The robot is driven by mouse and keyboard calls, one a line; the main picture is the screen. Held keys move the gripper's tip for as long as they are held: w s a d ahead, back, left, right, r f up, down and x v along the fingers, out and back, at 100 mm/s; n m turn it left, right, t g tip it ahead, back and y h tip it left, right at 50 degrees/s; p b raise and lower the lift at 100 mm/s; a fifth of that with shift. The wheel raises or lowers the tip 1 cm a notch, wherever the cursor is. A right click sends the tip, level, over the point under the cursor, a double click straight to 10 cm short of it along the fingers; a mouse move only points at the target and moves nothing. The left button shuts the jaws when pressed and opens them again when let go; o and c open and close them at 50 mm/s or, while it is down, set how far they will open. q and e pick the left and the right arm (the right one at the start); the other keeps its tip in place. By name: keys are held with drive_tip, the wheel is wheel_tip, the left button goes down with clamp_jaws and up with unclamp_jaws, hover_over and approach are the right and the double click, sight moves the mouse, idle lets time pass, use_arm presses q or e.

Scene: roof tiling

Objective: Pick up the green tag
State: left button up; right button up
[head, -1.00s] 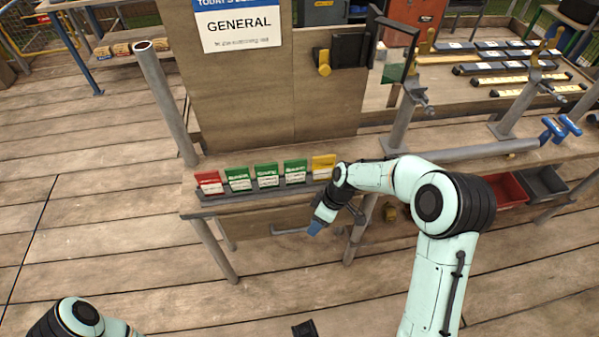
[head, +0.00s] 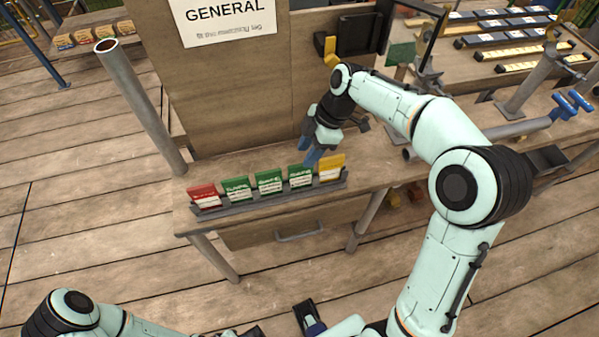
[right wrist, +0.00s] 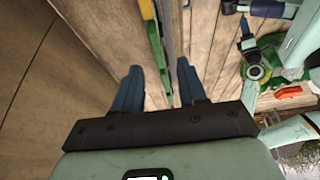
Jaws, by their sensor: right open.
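Three green tags stand upright in a row in a grey rack: the left one (head: 237,188), the middle one (head: 269,182) and the right one (head: 299,177). A red tag (head: 204,197) stands at the left end and a yellow tag (head: 331,168) at the right end. My right gripper (head: 312,159) is open, with blue fingertips at the top of the right green tag; contact is not clear. In the right wrist view its fingers (right wrist: 160,82) are apart, with a thin green edge (right wrist: 161,62) showing between them. My left gripper (head: 311,320) is at the bottom edge, partly cut off.
The rack (head: 262,202) sits along the front edge of a wooden bench (head: 222,167). A tall wooden panel (head: 235,95) stands behind it and a metal post (head: 140,105) to the left. A drawer handle (head: 300,232) is below. Floor in front is clear.

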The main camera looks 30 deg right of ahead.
sight(298, 170)
drive_tip(key=x, duration=0.3)
drive_tip(key=shift+f, duration=0.15)
drive_tip(key=shift+d+x, duration=0.15)
drive_tip(key=shift+x, duration=1.15)
drive_tip(key=shift+d+x, duration=0.15)
drive_tip(key=shift+x, duration=1.2)
clamp_jaws()
